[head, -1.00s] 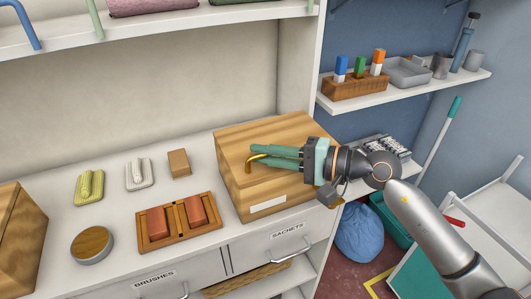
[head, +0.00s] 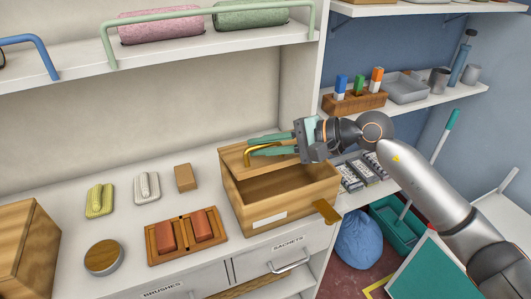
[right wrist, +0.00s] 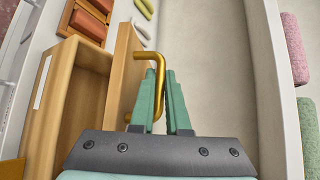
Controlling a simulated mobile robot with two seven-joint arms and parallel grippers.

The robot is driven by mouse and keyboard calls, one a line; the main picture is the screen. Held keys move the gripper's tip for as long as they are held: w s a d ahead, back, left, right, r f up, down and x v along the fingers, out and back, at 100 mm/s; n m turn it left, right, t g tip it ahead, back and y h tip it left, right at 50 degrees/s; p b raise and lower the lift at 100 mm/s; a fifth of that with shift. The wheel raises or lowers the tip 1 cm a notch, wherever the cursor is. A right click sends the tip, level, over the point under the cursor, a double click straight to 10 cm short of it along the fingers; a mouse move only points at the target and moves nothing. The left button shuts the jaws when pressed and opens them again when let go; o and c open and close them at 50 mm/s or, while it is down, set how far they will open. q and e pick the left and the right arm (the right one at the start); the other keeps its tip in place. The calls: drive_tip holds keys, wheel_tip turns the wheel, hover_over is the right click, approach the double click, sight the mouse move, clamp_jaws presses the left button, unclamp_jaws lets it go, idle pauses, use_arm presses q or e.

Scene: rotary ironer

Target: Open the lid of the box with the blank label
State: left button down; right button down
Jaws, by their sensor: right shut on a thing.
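The wooden box (head: 262,208) stands on the white counter, with a blank white label (head: 270,219) on its front. Its lid (head: 233,158) is tilted up at the back, and the open inside shows. A brass handle (head: 250,155) is on the lid. My right gripper (head: 263,144) is shut on this handle, its green fingers reaching in from the right. In the right wrist view the handle (right wrist: 151,56) passes between the fingers (right wrist: 162,98), beside the raised lid (right wrist: 124,75). My left gripper is not in view.
Left of the box are a tray (head: 153,247) with two red blocks, a round tin (head: 103,257), two brushes and a small brown block (head: 185,178). Another wooden box (head: 22,240) is at the far left. A shelf with rails (head: 205,43) is above. A brass plate (head: 326,211) sits at the box's right side.

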drive_tip(key=shift+w+a+r, duration=0.1)
drive_tip(key=shift+w+r, duration=0.3)
drive_tip(key=shift+r, duration=0.15)
drive_tip(key=shift+w+a+r, duration=0.15)
drive_tip(key=shift+w+r, duration=0.35)
drive_tip(key=shift+r, duration=0.25)
drive_tip(key=shift+w+a+r+m+g+h, duration=0.2)
drive_tip(key=shift+w+r+m+g+h, duration=0.15)
drive_tip(key=shift+w, duration=0.2)
drive_tip(key=c, duration=1.2)
unclamp_jaws()
drive_tip(key=shift+d, duration=0.1)
drive_tip(key=b+v, duration=0.2)
drive_tip(key=v, duration=1)
drive_tip(key=shift+s+d+r+b, duration=0.1)
drive_tip(key=shift+r+b, duration=0.05)
drive_tip(key=shift+b, duration=0.15)
